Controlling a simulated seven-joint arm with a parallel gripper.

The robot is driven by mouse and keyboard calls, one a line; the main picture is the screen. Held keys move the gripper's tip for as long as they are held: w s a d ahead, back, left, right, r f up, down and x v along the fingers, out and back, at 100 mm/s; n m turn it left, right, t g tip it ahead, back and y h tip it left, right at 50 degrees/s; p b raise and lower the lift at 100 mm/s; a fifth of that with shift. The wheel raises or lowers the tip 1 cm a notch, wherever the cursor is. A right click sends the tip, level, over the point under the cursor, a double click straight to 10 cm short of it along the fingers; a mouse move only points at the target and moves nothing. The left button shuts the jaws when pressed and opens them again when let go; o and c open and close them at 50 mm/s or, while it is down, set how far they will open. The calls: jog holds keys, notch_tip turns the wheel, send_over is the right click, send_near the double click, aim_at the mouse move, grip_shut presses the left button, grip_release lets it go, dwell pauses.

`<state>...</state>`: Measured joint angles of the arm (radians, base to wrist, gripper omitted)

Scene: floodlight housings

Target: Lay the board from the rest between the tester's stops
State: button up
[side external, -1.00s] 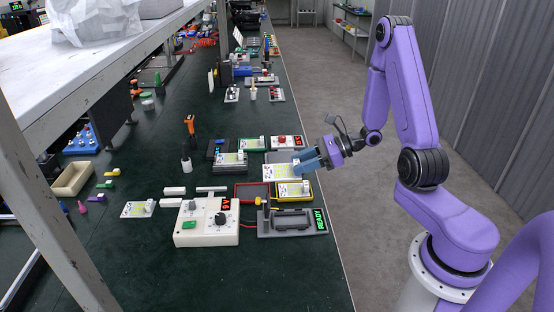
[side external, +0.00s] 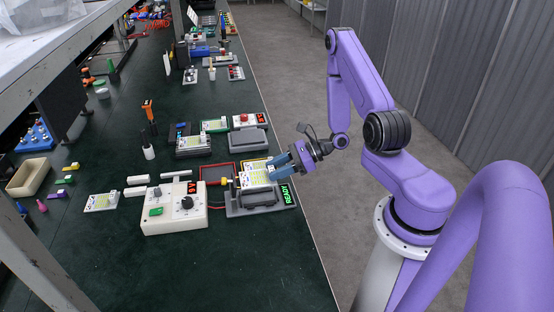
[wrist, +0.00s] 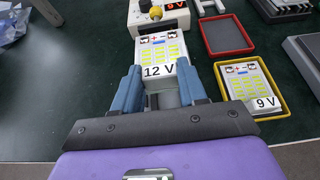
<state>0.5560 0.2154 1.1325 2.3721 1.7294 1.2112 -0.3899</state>
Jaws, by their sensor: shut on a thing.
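My gripper (side external: 285,167) is shut on a white board with yellow cells (side external: 256,180). In the wrist view the board (wrist: 162,57) reads 12 V and sticks out ahead of the blue fingers (wrist: 162,90). The grey tester (side external: 236,211), with a green READY display (side external: 286,194), lies below and in front of the board in the side view. The board looks raised above it; the exact gap is unclear. The tester's stops are hard to make out, partly hidden by board and fingers.
A white supply box (side external: 176,216) showing 9 V stands left of the tester. In the wrist view, an empty red tray (wrist: 206,38) and a yellow tray (wrist: 281,101) holding a 9 V board (wrist: 252,84) lie right of the held board. Open bench lies in front.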

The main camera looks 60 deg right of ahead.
aim_at(277, 193)
jog(key=shift+f, duration=2.95)
jog(key=shift+f, duration=0.7)
jog(key=o, duration=1.1)
jog(key=shift+o, duration=0.2)
